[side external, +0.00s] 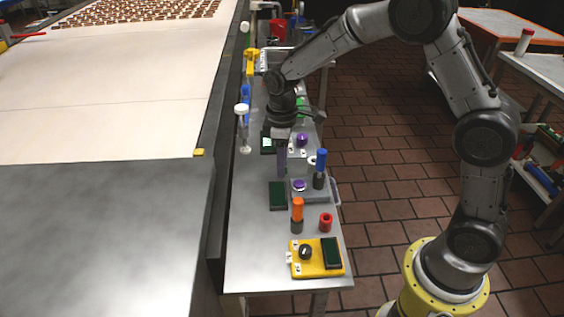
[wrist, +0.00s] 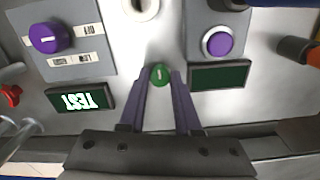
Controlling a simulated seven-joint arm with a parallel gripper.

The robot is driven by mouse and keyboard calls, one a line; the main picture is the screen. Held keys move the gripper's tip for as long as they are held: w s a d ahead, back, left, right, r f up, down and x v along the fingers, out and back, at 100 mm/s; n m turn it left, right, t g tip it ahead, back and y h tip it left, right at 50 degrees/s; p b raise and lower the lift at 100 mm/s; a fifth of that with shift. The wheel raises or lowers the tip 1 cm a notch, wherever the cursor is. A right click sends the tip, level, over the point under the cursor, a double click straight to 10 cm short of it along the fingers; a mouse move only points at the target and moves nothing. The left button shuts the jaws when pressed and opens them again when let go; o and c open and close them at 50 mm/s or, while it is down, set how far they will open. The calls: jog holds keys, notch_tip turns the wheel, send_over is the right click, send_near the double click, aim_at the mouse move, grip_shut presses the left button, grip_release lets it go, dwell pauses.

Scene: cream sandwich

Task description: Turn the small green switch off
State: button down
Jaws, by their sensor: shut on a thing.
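The small green switch (wrist: 159,73) is a round knob with a white line on its face, on the steel surface in the wrist view. The line stands nearly upright in that view. My gripper (wrist: 160,79) has its two purple fingers shut on the switch, one on each side. In the side external view my gripper (side external: 281,171) points down to the steel table, and the switch is hidden there by the fingers.
A purple button (wrist: 218,43) and dark display (wrist: 219,76) lie right. A blue-topped handle (side external: 320,165), orange handle (side external: 297,209) and yellow box (side external: 316,258) stand nearby.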

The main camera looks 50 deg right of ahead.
jog(key=shift+w+r, duration=0.1)
jog(key=shift+r, duration=0.05)
jog(key=c, duration=0.6)
grip_release()
